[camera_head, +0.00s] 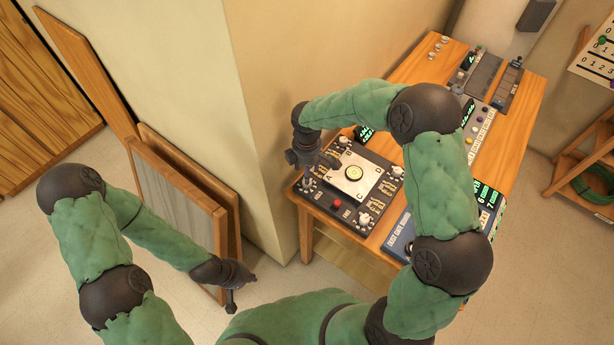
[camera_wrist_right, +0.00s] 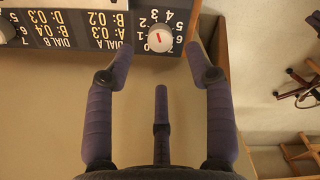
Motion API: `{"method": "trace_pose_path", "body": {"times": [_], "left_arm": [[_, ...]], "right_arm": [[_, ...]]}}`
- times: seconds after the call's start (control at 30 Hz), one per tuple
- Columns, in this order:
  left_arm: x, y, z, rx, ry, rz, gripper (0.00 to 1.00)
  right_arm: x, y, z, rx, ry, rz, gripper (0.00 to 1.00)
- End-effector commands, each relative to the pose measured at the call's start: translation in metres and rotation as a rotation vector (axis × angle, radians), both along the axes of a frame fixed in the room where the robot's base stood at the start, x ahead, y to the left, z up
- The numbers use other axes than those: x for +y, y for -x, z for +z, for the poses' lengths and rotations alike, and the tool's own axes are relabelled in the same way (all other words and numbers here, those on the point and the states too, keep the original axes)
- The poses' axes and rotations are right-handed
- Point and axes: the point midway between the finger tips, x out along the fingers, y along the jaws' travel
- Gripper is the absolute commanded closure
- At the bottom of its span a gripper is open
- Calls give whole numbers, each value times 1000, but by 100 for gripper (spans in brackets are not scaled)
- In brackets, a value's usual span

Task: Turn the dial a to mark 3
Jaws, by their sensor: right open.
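Dial a is a white round knob (camera_wrist_right: 160,38) with a short red line, on the edge of a dark panel in the right wrist view. Numbers ring it, and the line stands upright in that view; I cannot tell exactly which mark it points at. In the head view, dial a appears to be the near-left corner knob (camera_head: 308,184) of the dark control board (camera_head: 340,212). My right gripper (camera_head: 318,160) is above the board's left edge; its fingers (camera_wrist_right: 160,85) are spread, empty and apart from the dial. My left gripper (camera_head: 231,292) hangs low, away from the table.
The wooden table (camera_head: 420,65) also carries a second panel (camera_head: 400,235) and several small devices. A beige wall corner (camera_head: 255,130) stands close to its left side. Framed boards (camera_head: 170,190) lean there. A wooden rack (camera_head: 580,165) is at the right. Floor at lower right is clear.

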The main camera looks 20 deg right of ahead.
Motion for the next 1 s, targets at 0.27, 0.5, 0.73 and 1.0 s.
{"method": "trace_pose_path", "body": {"times": [0.27,0.5,0.73,1.0], "left_arm": [[0,0,0,0,0,0,100],[0,0,0,0,0,0,100],[0,0,0,0,0,0,100],[0,0,0,0,0,0,100]], "right_arm": [[0,-1,47,-1,-1,0,46],[0,0,60,1,0,1,46],[0,0,60,1,0,0,46],[0,0,60,1,0,0,46]]}}
